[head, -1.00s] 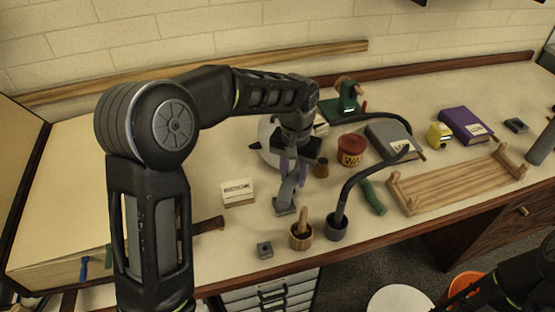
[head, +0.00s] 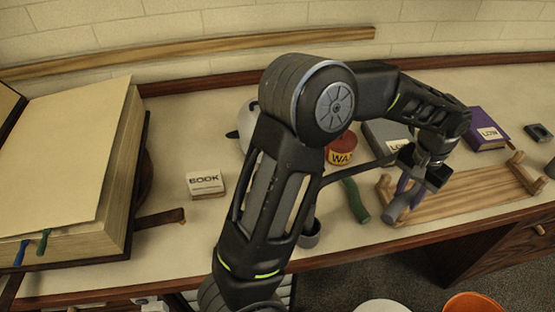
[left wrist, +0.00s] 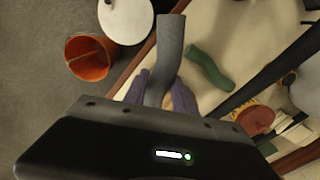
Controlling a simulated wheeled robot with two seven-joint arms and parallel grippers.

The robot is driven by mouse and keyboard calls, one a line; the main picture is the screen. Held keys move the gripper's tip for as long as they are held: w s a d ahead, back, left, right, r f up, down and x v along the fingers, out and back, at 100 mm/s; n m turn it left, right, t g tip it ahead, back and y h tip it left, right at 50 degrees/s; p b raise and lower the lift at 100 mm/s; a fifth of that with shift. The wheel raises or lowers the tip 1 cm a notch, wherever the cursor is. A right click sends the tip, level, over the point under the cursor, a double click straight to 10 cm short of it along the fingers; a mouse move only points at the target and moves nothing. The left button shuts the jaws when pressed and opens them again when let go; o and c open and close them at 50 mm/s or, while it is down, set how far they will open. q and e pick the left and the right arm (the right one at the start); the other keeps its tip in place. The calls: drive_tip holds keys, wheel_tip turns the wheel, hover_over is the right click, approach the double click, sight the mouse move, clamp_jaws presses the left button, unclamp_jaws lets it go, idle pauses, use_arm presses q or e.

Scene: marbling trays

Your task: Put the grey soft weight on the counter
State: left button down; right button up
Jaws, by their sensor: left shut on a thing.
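The grey soft weight (head: 397,209) is a bent grey roll; it also shows in the left wrist view (left wrist: 170,50). My left gripper (head: 407,188) is shut on it, with a purple finger on each side, also seen in the left wrist view (left wrist: 160,92). The weight hangs by the left end of the wooden rack, near the front edge of the counter (head: 200,130). Its lower end appears free; I cannot tell its exact height. My right gripper is not in view.
The wooden rack (head: 475,192) lies below and right of the gripper. A green soft weight (head: 355,202) lies to its left. A red tin (head: 342,155) and a purple book (head: 487,126) stand behind. An orange bucket (head: 473,303) is on the floor. Counter left of my arm is partly clear.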

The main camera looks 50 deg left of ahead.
use_arm(q)
drive_tip(key=shift+w+d+f, duration=0.15)
drive_tip(key=shift+w+f, duration=0.05)
drive_tip(key=shift+f, duration=0.2)
drive_tip(key=shift+s+a+f+b, duration=0.1)
drive_tip(key=shift+a+b, duration=0.1)
drive_tip(key=shift+b, duration=0.1)
drive_tip(key=s+a+f+n+b, duration=0.1)
drive_tip(key=s+a+n+b, duration=0.4)
drive_tip(key=a+n+b, duration=0.1)
drive_tip(key=s+a+f+n+b, duration=0.1)
drive_tip(key=s+a+n+b, duration=0.3)
drive_tip(key=a, duration=0.5)
drive_tip(key=n+b, duration=0.2)
drive_tip(key=shift+s+f+n, duration=0.15)
drive_tip(key=shift+s+n, duration=0.15)
drive_tip(key=shift+s, duration=0.05)
drive_tip(key=shift+f, duration=0.15)
